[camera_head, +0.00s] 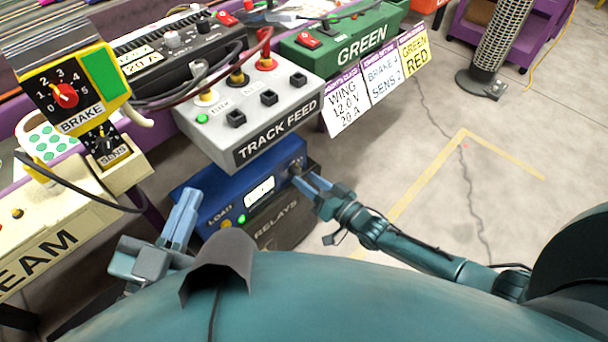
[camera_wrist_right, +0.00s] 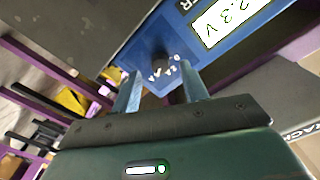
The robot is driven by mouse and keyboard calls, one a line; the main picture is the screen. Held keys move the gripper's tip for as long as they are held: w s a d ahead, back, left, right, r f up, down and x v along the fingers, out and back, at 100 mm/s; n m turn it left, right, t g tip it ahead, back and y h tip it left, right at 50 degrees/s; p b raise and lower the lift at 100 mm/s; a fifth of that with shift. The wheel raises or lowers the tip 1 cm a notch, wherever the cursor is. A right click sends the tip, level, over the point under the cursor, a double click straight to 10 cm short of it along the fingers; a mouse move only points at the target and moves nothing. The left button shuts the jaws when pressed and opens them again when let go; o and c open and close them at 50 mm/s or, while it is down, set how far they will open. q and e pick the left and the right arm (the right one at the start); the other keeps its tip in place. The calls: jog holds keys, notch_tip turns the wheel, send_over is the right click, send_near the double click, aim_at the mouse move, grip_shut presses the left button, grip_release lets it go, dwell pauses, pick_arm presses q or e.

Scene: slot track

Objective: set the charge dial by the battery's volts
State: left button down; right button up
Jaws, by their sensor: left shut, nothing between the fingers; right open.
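A blue unit (camera_head: 222,204) marked LOAD sits under the track feed box. Its lit display (camera_head: 259,190) is too small to read in the head view; in the right wrist view the display (camera_wrist_right: 223,18) shows "2.3 V", cut off at the edge. A dark round dial (camera_wrist_right: 162,60) with small white marks is on the same blue face; its setting is unclear. My right gripper (camera_wrist_right: 162,88) is open, its fingers on either side of the dial, contact unclear. The right gripper (camera_head: 304,182) also shows at the unit's right end. My left gripper (camera_head: 186,205) is shut and empty left of the unit.
The grey TRACK FEED box (camera_head: 262,112) with plugs and cables overhangs the blue unit. A yellow BRAKE box (camera_head: 72,90) stands left. A green box (camera_head: 340,42) and cards reading WING 12.0 V 20 A, BRAKE 4 SENS 2 and GREEN RED (camera_head: 414,55) are behind.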

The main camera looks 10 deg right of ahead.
jog(key=p+v, duration=0.2)
jog(key=v, duration=0.9)
